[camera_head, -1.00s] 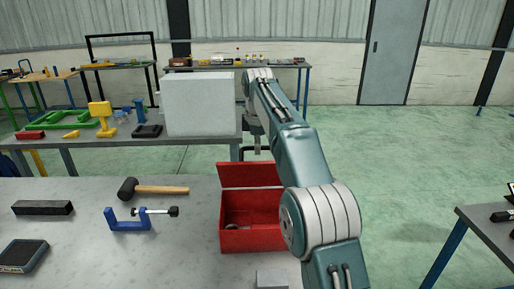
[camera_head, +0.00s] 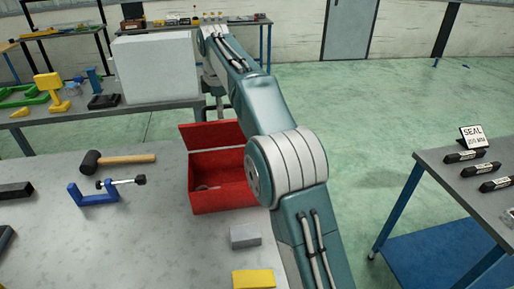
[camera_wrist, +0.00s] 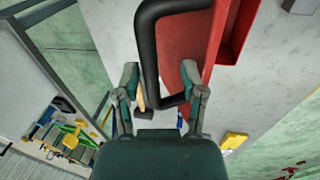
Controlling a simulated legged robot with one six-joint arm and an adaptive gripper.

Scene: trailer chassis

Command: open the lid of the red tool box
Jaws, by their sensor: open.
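The red tool box (camera_head: 225,196) stands on the grey workbench, near its right edge. Its lid (camera_head: 210,135) stands raised at the back, so the box is open and part of the inside shows. In the wrist view the red lid (camera_wrist: 190,40) has a black handle (camera_wrist: 150,55) that reaches down between my fingers. My gripper (camera_wrist: 160,75) is open, with one finger on each side of the handle's lower part; I cannot tell whether they touch it. In the head view my gripper (camera_head: 216,106) is small, behind the lid, and partly hidden.
A mallet (camera_head: 120,159), a blue clamp (camera_head: 105,191), a grey block (camera_head: 245,236) and a yellow block (camera_head: 253,279) lie on the bench. A large light-grey box (camera_head: 155,69) stands on the table behind. Another table (camera_head: 455,180) is at the right, with open floor between.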

